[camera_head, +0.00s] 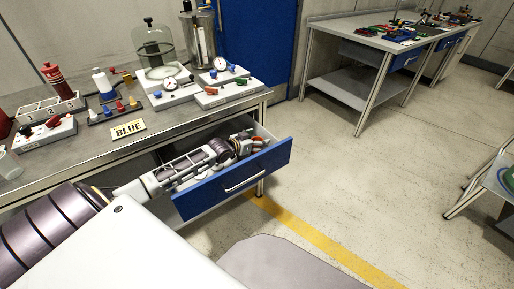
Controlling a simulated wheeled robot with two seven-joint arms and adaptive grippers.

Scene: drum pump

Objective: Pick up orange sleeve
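A small orange-red piece (264,141), which may be the orange sleeve, shows inside the open drawer at its right end. It is small and partly hidden, so its shape is unclear. My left arm reaches in from the lower left, over the drawer. My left gripper (246,144) is down in the drawer, right beside the orange-red piece. Whether its fingers are open, or touch or hold the piece, I cannot tell. My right gripper is not in view.
The blue-fronted drawer (213,196) is pulled out beneath the workbench (150,131). On the bench stand gauges (221,66), a glass bell jar (153,45), a numbered rack (48,106) and a "BLUE" sign (128,129). Open floor lies to the right.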

